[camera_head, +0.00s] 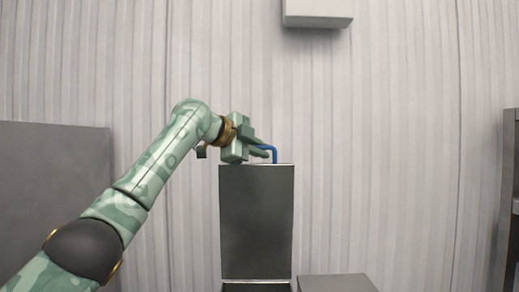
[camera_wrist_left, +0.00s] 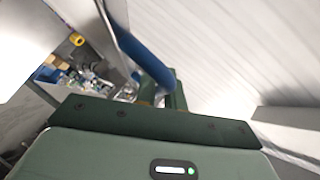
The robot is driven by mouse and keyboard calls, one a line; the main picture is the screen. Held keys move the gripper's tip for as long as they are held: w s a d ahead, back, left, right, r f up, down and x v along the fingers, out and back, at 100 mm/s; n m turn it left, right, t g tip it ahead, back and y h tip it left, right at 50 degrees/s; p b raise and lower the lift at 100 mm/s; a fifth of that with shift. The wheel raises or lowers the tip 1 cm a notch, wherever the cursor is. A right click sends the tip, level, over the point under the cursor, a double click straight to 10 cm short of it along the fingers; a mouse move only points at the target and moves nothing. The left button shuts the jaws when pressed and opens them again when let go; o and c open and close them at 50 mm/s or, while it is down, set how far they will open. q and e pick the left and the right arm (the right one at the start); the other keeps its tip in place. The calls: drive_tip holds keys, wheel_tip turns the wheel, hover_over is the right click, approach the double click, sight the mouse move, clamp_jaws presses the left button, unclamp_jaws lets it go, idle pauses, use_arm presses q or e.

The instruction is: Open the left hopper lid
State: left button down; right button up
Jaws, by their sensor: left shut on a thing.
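The left hopper lid (camera_head: 257,222) shows as a dark, upright rectangular panel in the middle of the head view, above a dark hopper opening (camera_head: 256,287) at the bottom edge. Its blue bent handle (camera_head: 273,151) is at the panel's top edge. My left gripper (camera_head: 263,151) is at that top edge, shut on the handle. In the left wrist view the blue handle (camera_wrist_left: 144,55) runs down to the gripper's fingers, which are partly hidden behind the gripper body. My right gripper is not in view.
A lower grey flat-topped box (camera_head: 337,283) is right of the panel. A grey panel (camera_head: 55,185) stands at the left and a dark shelf (camera_head: 514,200) at the right edge. A white box (camera_head: 318,12) hangs on the corrugated wall. The wrist view shows small, unclear clutter (camera_wrist_left: 75,78).

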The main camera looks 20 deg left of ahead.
use_arm(q)
drive_tip(key=shift+w+a+f, duration=0.1)
drive_tip(key=shift+w+f, duration=0.1)
drive_tip(key=shift+f, duration=0.5)
drive_tip(key=c, duration=1.6)
unclamp_jaws()
drive_tip(key=shift+o, duration=0.6)
drive_tip(key=shift+w+a, duration=0.1)
drive_tip(key=shift+w, duration=0.1)
drive_tip(key=shift+s, duration=0.1)
drive_tip(key=shift+s+a+r+b, duration=0.15)
drive_tip(key=shift+s+b, duration=0.15)
drive_tip(key=shift+b, duration=0.15)
drive_tip(key=b+v, duration=0.5)
drive_tip(key=v, duration=1)
drive_tip(key=shift+s+r, duration=0.2)
drive_tip(key=shift+r, duration=0.35)
